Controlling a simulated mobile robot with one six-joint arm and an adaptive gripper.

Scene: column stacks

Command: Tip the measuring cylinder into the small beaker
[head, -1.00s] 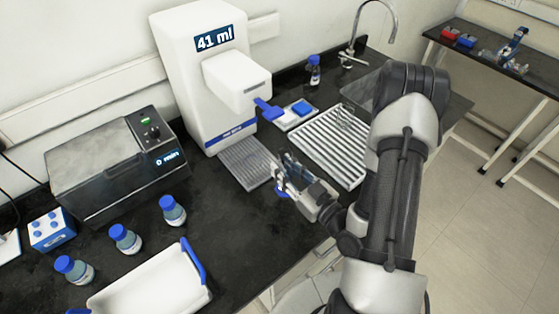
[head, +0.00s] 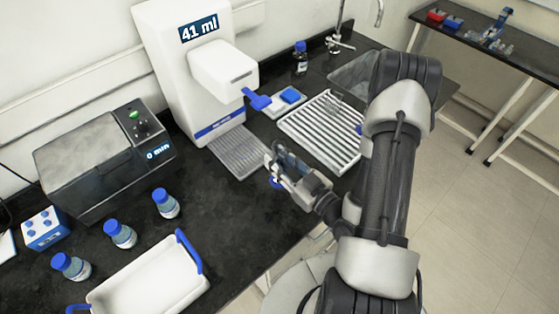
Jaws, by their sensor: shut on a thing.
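My gripper (head: 283,163) is low over the black bench, just right of the dispenser's grey drip grate. It is shut on a small, mostly clear thing with a blue part (head: 275,181), which I take to be the measuring cylinder. The fingers cover much of it, and its tilt and contents are too small to tell. A small clear glass piece (head: 336,98) stands on the white ribbed rack to the right of the grate. It may be the small beaker, but I cannot tell for sure.
The white dispenser (head: 192,70) reads 41 ml, with the drip grate (head: 238,151) below. The ribbed rack (head: 318,143) lies beside my arm. A grey bath (head: 95,165), several blue-capped bottles (head: 120,234) and a white tray (head: 150,283) are at left. Bare bench lies between tray and grate.

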